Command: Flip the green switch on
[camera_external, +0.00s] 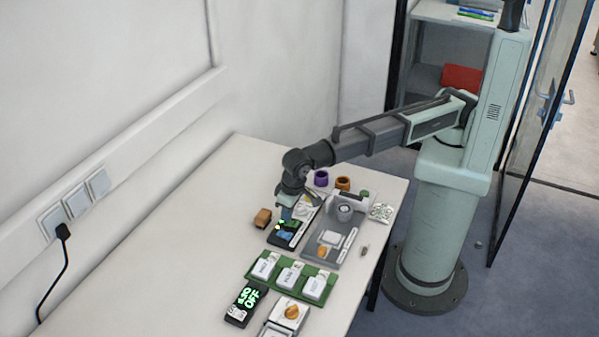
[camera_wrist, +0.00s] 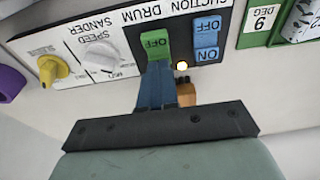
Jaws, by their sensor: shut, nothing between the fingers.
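The green switch (camera_wrist: 155,44) is on a black-and-white control panel (camera_wrist: 125,40), seen upside down in the wrist view. Its visible face reads OFF; its lower part is hidden behind my fingers. My gripper (camera_wrist: 154,68) is shut and empty, its blue fingertips at the lower edge of the green switch. Whether they touch it I cannot tell. In the external view my gripper (camera_external: 284,208) is over the panel (camera_external: 284,239).
A yellow knob (camera_wrist: 52,69) and a white knob (camera_wrist: 102,56) are on the same panel. A brown block (camera_external: 262,218) stands left of it. A grey tray (camera_external: 325,255) is to the right, and a green rack (camera_external: 264,285) with white boxes is in front. The left tabletop is clear.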

